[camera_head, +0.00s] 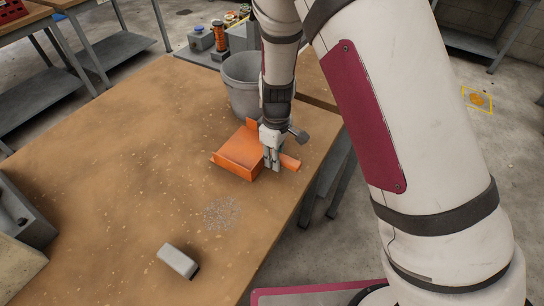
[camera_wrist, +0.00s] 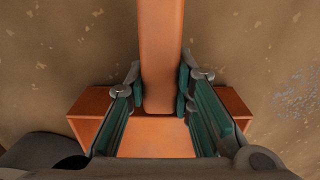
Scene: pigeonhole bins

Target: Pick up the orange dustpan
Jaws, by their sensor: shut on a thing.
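The orange dustpan (camera_head: 239,150) is on the brown workbench (camera_head: 130,180), near its right edge. Its handle (camera_head: 290,163) points right, toward that edge. My gripper (camera_head: 272,163) is over the dustpan from above. In the wrist view, the teal-padded fingers of my gripper (camera_wrist: 161,90) are shut on the two sides of the orange handle (camera_wrist: 161,45). The pan part (camera_wrist: 158,138) shows below the fingers, partly hidden by my gripper. I cannot tell whether the dustpan is clear of the bench top.
A grey bucket (camera_head: 241,82) stands just behind the dustpan. Grey specks of debris (camera_head: 222,213) and a light grey block (camera_head: 178,261) lie nearer on the bench. Bottles and small items (camera_head: 219,37) stand at the back. The bench's left middle is clear.

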